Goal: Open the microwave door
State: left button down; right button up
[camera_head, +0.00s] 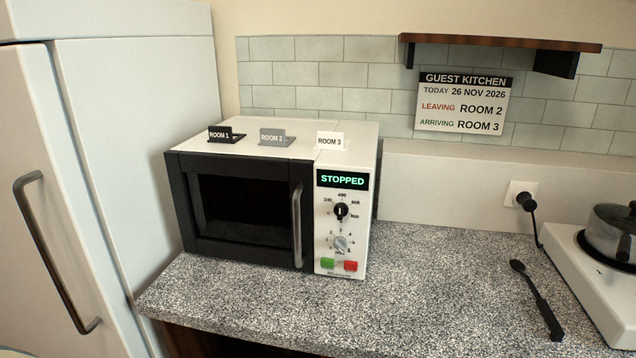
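The microwave (275,205) stands on the speckled counter, white on top with a black front. Its door (240,215) is closed, with a dark window and a vertical metal handle (297,226) at the right edge of the door. The control panel to the right has a display (342,180) reading "STOPPED", a black dial (341,211), a lighter dial (341,244), a green button (327,263) and a red button (350,266). Neither of my grippers shows in the head view.
Small cards marked ROOM 1 (220,134), ROOM 2 (272,136) and ROOM 3 (330,141) stand on the microwave. A white fridge (135,150) is close on the left. A black utensil (538,300) and a hob with a pot (612,235) are right. The counter (430,290) between is clear.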

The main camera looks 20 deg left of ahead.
aim_at(246, 208)
jog(key=u, duration=1.25)
